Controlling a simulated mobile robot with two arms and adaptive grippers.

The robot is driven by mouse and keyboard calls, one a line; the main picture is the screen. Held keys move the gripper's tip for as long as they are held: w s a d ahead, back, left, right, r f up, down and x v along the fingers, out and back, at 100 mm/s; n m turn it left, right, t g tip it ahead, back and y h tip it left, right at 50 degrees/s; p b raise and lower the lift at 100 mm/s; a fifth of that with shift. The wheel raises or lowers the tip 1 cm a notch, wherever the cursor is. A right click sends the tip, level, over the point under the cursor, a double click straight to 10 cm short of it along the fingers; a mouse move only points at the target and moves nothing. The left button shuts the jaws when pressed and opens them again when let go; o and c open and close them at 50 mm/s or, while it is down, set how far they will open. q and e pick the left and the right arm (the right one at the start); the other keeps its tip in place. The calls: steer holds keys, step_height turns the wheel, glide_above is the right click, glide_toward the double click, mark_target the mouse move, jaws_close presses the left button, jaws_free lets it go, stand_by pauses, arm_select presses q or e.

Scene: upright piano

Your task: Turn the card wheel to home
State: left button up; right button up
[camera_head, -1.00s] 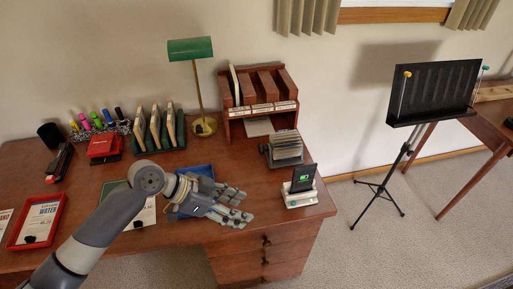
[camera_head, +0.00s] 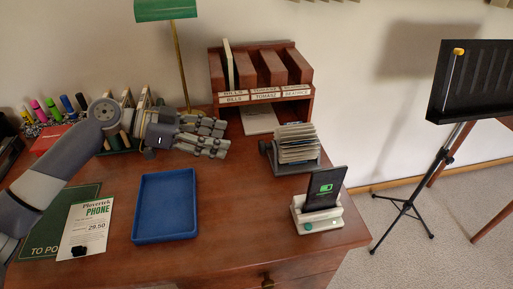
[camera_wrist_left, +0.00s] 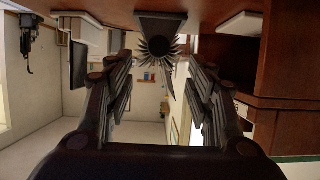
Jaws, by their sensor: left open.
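The card wheel (camera_head: 296,146), a dark stand with a fan of pale cards and a knob on its left side, stands on the desk in front of the wooden sorter. My left gripper (camera_head: 226,136) is open and empty, to the left of the card wheel and apart from it, its fingers pointing right toward it. In the left wrist view, the card wheel (camera_wrist_left: 161,42) shows ahead with its cards spread like a fan, near the top between the fingers of my left gripper (camera_wrist_left: 160,90). My right gripper is not in view.
A phone on a white stand (camera_head: 318,221) is just in front of the card wheel. A blue tray (camera_head: 165,236) lies below my left gripper. The wooden sorter (camera_head: 302,111) stands behind, the lamp (camera_head: 180,70) to its left. Bare desk lies between tray and phone stand.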

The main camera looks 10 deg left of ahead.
mark_target(259, 146)
arm_select(q)
steer(key=x, duration=1)
steer(key=shift+d+f+p, duration=0.15)
steer(key=shift+d+p, duration=0.1)
steer(key=shift+p, duration=0.1)
steer(key=c, duration=1.1)
